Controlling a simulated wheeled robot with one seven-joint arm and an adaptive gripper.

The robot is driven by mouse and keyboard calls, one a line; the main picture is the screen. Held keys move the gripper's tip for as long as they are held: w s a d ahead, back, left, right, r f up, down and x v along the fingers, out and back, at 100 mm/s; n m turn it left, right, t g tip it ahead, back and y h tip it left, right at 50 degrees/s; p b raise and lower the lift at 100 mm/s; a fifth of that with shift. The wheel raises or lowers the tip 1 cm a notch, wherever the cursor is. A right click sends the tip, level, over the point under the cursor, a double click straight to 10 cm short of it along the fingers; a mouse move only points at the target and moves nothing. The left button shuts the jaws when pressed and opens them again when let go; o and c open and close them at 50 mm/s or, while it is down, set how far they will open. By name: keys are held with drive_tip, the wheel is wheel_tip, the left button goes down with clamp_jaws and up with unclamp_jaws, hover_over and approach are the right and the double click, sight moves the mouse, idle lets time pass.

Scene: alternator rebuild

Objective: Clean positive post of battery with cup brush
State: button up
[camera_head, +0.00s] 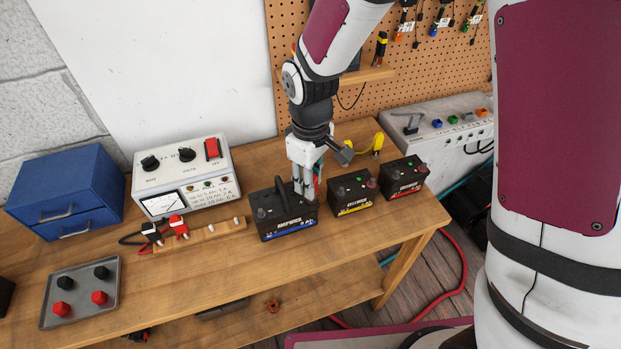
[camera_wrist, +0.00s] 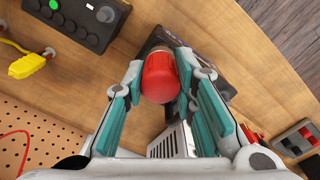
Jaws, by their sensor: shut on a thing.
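My gripper (camera_head: 306,194) points down over the right part of the black battery with the blue label (camera_head: 284,228). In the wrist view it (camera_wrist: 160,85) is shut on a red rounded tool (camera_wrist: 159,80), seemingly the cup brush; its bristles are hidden. A little of the red shows beside the fingers in the head view (camera_head: 317,178). The battery shows as a dark shape under the tool in the wrist view (camera_wrist: 205,48). Its right post is hidden by my gripper, and I cannot tell whether the brush touches it.
Batteries with yellow (camera_head: 354,207) and red (camera_head: 404,192) labels stand close to the right. A yellow clamp-like object (camera_head: 377,144) lies behind. A meter box (camera_head: 183,172), a blue drawer cabinet (camera_head: 66,192), a wooden strip (camera_head: 205,236) and a cap tray (camera_head: 48,320) are left. Bare bench lies in front.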

drive_tip(key=n, duration=1)
drive_tip(key=m+p, duration=0.1)
drive_tip(key=m, duration=0.9)
drive_tip(key=shift+p, duration=0.4)
